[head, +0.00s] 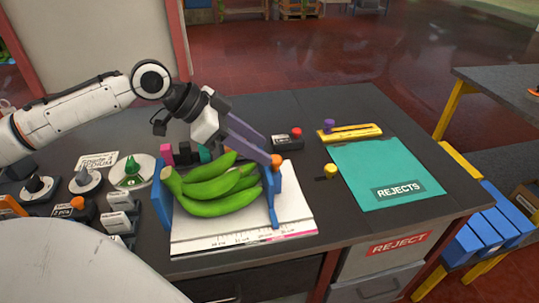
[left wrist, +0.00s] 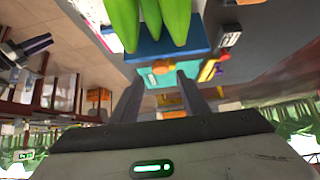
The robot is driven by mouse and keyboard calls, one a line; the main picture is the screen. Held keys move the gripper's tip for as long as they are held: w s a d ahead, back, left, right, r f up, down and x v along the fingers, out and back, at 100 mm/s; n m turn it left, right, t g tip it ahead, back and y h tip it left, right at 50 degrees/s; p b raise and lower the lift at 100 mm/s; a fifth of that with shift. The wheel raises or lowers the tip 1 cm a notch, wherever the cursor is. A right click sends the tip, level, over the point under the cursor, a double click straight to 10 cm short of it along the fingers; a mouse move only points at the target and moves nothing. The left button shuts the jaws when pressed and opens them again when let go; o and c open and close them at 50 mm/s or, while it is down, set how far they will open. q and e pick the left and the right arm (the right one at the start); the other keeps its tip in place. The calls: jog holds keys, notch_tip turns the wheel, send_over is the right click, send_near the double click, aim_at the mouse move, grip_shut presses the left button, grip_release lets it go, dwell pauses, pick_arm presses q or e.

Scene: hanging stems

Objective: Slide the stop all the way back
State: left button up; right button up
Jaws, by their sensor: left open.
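The blue stop (head: 271,206) stands upright on the white measuring board (head: 295,215), with an orange knob (head: 276,160) on top. Green bananas (head: 215,190) lie between it and a blue end wall (head: 163,195) on the left. I cannot tell whether they touch the stop. My left gripper (head: 264,152) is open and reaches down from the upper left to the knob. In the left wrist view, the stop (left wrist: 165,47) and its knob (left wrist: 160,67) show ahead, with the knob between the fingers' lines. Contact is unclear. My right gripper is not in view.
A teal REJECTS mat (head: 375,165) and a yellow tool (head: 350,133) lie to the right. A yellow-topped knob (head: 330,170) stands near the board. A dark box with a red button (head: 287,140) is behind. Several knobs and white blocks crowd the left.

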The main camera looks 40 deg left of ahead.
aim_at(275, 158)
pick_arm(q)
jog(key=shift+w+d+f+b, duration=0.1)
jog(key=shift+w+f+b, duration=0.15)
jog(key=shift+f, duration=0.15)
jog(key=shift+w+d+f+b, duration=0.1)
jog(key=shift+w+f+b, duration=0.1)
jog(key=shift+f, duration=0.5)
jog(key=shift+w+d+f+b, duration=0.2)
jog(key=shift+w+f+b, duration=0.15)
jog(key=shift+b, duration=0.3)
jog(key=shift+w+d+f+b, duration=0.2)
jog(key=shift+w+d+b, duration=0.1)
jog(key=shift+w+d, duration=0.15)
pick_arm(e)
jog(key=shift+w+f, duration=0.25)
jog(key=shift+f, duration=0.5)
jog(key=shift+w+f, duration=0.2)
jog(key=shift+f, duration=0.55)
pick_arm(q)
grip_shut()
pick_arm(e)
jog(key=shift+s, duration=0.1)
